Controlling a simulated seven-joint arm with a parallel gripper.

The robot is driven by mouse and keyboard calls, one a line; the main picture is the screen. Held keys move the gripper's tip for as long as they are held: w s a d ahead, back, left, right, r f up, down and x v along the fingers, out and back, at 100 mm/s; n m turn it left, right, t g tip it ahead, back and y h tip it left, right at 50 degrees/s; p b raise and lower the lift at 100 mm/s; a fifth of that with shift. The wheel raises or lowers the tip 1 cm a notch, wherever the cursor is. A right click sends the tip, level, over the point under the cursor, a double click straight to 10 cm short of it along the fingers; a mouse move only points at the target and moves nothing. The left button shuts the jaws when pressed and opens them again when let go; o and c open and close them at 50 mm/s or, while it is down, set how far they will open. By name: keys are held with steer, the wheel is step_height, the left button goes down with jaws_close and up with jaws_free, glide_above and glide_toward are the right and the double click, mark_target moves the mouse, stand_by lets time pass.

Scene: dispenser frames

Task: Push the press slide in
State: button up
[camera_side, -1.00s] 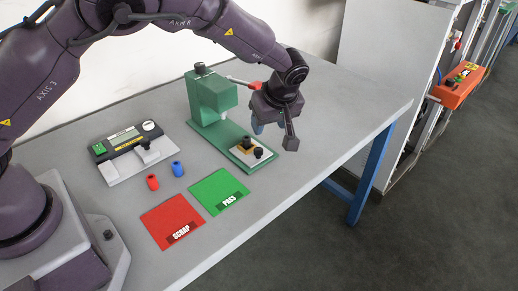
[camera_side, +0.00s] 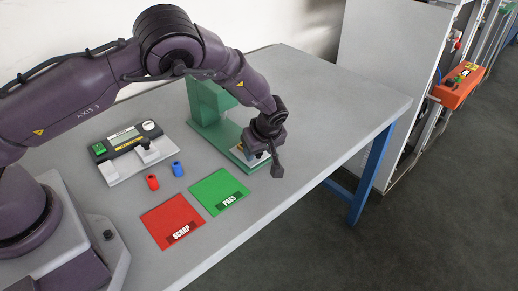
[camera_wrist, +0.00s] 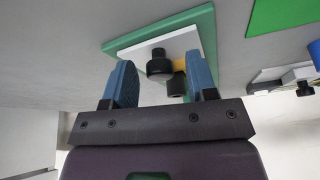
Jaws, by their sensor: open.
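The green press (camera_side: 207,103) stands on the table with its long base (camera_wrist: 120,46) running forward. The press slide is a white plate (camera_wrist: 184,40) lying on the front part of that base. It carries a black knob (camera_wrist: 160,66), a second black cylinder (camera_wrist: 177,84) and a yellow piece. My gripper (camera_side: 260,158) is low over the front end of the base and hides most of the slide in the side view. In the wrist view its two blue fingers are apart, with the knob and cylinder between them. I cannot tell whether a finger touches them.
A gauge with a display (camera_side: 128,142) stands left of the press. A red cylinder (camera_side: 152,182) and a blue cylinder (camera_side: 178,169) stand before it. A red SCRAP mat (camera_side: 170,220) and green PASS mat (camera_side: 219,191) lie in front. The table right of the press is clear.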

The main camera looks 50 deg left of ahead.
steer(key=shift+f, duration=0.1)
jaws_close()
steer(key=a, duration=0.7)
jaws_free()
steer(key=v, duration=1.3)
steer(key=shift+c, duration=0.4)
